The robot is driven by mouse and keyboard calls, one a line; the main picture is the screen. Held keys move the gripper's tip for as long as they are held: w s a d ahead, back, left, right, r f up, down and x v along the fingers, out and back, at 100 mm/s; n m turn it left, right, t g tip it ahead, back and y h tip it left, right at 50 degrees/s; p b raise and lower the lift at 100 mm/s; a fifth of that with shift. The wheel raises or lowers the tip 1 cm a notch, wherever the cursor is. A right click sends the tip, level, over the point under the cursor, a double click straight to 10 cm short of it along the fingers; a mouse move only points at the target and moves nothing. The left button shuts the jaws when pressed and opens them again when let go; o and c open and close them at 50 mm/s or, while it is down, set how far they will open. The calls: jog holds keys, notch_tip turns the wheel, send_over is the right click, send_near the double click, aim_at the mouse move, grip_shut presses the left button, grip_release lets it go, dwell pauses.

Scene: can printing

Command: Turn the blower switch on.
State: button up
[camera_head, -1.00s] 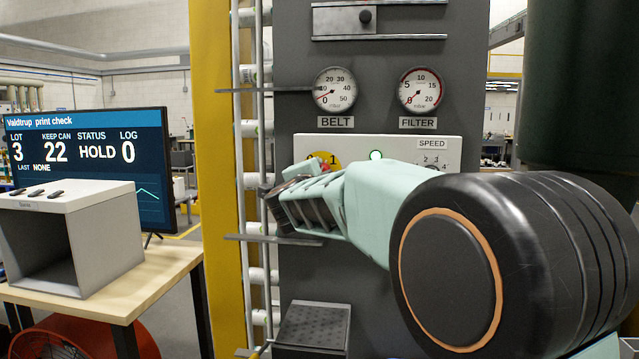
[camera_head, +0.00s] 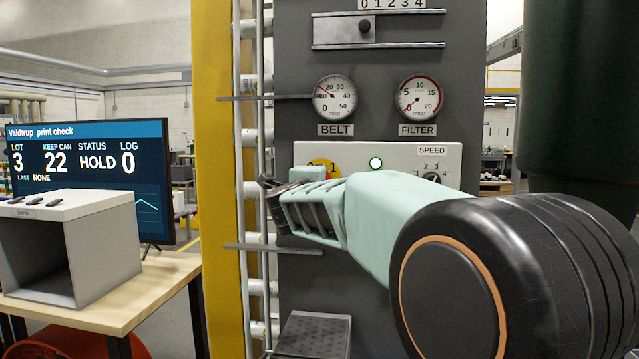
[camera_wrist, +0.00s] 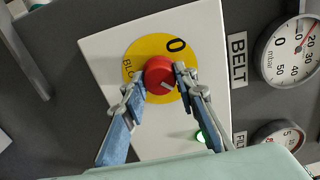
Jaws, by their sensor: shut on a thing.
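The blower switch is a red knob (camera_wrist: 159,75) on a yellow disc (camera_wrist: 146,48), on a pale panel (camera_wrist: 110,50). A "0" and part of the word "BLO..." show on the disc; the rest is covered. A white mark on the knob points to the lower right in the wrist view. My gripper (camera_wrist: 160,84) is shut on the knob, one finger on each side. In the head view my gripper (camera_head: 276,190) reaches left across the panel and hides the knob; only part of the yellow disc (camera_head: 322,163) shows. A green lamp (camera_head: 376,163) is lit beside it.
The BELT gauge (camera_head: 335,97) and FILTER gauge (camera_head: 419,97) are above the panel. A SPEED dial (camera_head: 432,177) is to the right, partly behind my arm. Thin rods and a yellow post (camera_head: 220,180) stand left. A monitor (camera_head: 90,180) is on a wooden table (camera_head: 150,290).

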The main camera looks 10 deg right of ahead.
jog(key=o, duration=1.2)
jog(key=shift+c, duration=0.2)
jog(key=shift+s, duration=0.1)
jog(key=v, duration=0.7)
jog(key=shift+s, duration=0.15)
